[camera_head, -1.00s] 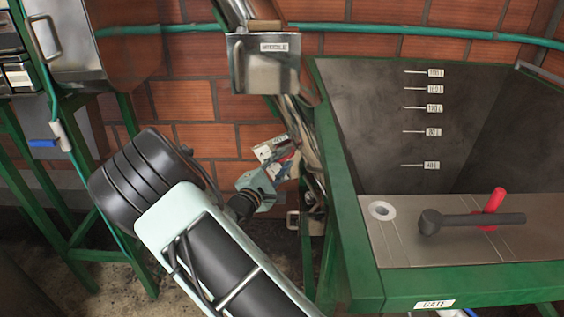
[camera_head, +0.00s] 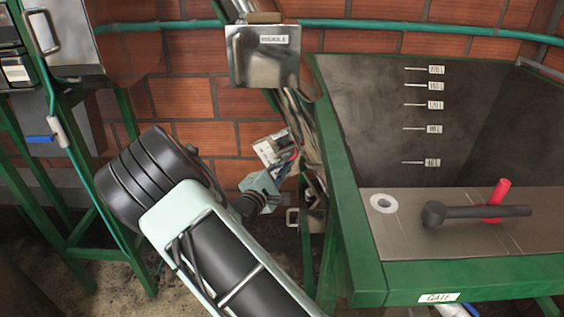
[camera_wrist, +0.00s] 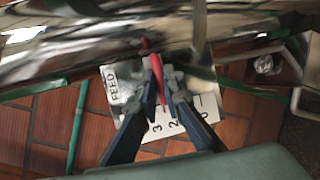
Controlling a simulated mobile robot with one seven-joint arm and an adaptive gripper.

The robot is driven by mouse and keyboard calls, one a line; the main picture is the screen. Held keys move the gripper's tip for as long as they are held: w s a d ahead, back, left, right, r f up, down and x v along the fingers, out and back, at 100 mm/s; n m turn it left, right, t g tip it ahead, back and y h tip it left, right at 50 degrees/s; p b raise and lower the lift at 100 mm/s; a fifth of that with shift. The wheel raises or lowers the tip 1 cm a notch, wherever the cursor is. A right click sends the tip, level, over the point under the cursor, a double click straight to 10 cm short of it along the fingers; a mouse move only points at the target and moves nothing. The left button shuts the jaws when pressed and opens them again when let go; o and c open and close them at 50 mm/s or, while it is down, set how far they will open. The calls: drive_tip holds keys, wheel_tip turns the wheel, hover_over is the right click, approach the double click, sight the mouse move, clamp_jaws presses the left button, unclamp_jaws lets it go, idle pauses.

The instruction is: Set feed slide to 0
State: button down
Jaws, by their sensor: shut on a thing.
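The feed slide's red handle (camera_wrist: 157,72) stands in front of a white scale plate (camera_wrist: 112,88) marked FEED in the wrist view. The digits 3, 2 and 0 show on the plate; my fingers hide part of the scale. My gripper (camera_wrist: 161,80) is shut on the red handle, one dark finger on each side. The slide's exact reading is not clear. In the head view the small white plate (camera_head: 270,150) is left of the green hopper frame, and my gripper (camera_head: 287,168) is at its lower right, mostly hidden.
A shiny metal pipe (camera_wrist: 80,45) crosses above the plate in the wrist view. In the head view a green-framed tank (camera_head: 345,230) stands at the right, with a black lever (camera_head: 475,212). A metal box (camera_head: 262,60) and cables (camera_head: 300,130) are close to my gripper.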

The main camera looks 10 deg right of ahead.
drive_tip(key=d+f+b, duration=0.3)
drive_tip(key=f, duration=0.3)
drive_tip(key=shift+s+d+f+b, duration=0.15)
drive_tip(key=shift+s+f+b, duration=0.2)
drive_tip(key=shift+s+b, duration=0.05)
drive_tip(key=c, duration=2)
unclamp_jaws()
drive_tip(key=shift+c, duration=0.2)
drive_tip(key=v, duration=1.2)
